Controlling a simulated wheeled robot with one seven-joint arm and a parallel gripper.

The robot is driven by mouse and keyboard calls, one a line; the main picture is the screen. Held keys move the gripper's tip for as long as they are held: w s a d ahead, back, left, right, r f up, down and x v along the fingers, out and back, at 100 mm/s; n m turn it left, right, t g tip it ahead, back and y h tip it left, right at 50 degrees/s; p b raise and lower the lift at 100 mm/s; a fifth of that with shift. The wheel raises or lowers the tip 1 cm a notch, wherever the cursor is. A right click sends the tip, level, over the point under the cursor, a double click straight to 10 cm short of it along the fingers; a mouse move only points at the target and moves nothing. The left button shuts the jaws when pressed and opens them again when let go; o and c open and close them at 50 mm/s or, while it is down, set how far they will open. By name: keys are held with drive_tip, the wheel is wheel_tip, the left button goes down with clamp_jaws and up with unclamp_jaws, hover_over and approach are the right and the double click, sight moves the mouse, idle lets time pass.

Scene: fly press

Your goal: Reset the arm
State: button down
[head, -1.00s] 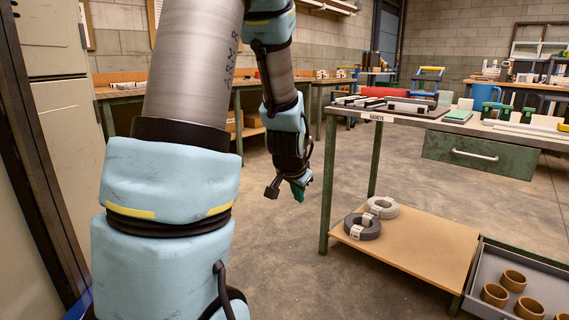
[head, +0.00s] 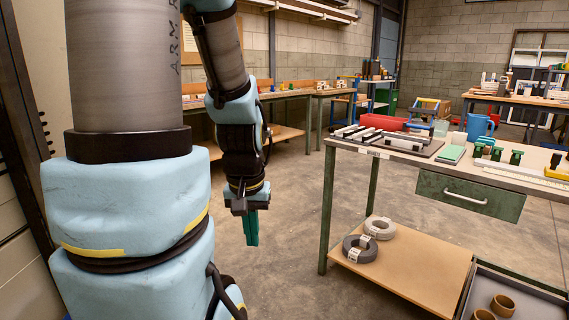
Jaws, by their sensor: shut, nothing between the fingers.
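My arm stands at the left of the head view, with pale blue padded links and grey tubes. Its forearm hangs down in front of the back bench. My gripper (head: 251,228) points down over open floor, left of the green-legged table. Its teal fingers are shut together with nothing between them. It is clear of the table and touches nothing that I can see.
A long bench (head: 290,94) runs behind. The floor between is free.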

wheel_tip(320, 180, up, 17)
drive_tip(key=p, duration=1.5)
